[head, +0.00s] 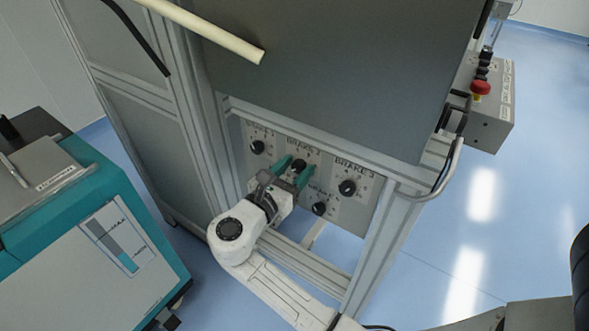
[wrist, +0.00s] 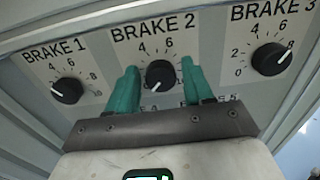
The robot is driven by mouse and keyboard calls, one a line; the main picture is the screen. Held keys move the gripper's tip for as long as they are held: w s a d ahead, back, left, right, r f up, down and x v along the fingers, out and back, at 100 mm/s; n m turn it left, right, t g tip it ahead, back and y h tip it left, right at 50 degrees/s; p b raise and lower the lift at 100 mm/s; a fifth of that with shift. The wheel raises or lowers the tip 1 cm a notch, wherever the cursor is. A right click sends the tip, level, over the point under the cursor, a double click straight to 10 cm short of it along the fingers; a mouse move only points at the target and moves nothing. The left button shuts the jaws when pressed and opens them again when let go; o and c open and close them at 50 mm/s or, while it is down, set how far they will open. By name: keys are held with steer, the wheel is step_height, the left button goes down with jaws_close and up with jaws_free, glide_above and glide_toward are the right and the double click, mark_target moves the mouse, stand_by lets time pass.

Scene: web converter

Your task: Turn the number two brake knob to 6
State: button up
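The BRAKE 2 knob (wrist: 160,74) is black and round with a white pointer line. It sits in the middle of the wrist view, under its label, and its pointer aims to the lower left. The 4 and 6 marks show above it; other marks of its scale are hidden behind my fingers. My gripper (wrist: 159,67) is open, with one teal finger on each side of this knob and a small gap showing on both sides. In the head view my gripper (head: 294,169) is at the panel, with the BRAKE 2 knob (head: 299,163) between its fingertips.
The BRAKE 1 knob (wrist: 68,90) is to the left and the BRAKE 3 knob (wrist: 271,59) to the right. A lower knob (head: 320,209) sits close below my gripper. Metal frame posts border the panel. A control box with a red button (head: 480,88) is at right.

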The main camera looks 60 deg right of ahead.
steer(key=c, duration=0.8)
steer(key=shift+c, duration=0.2)
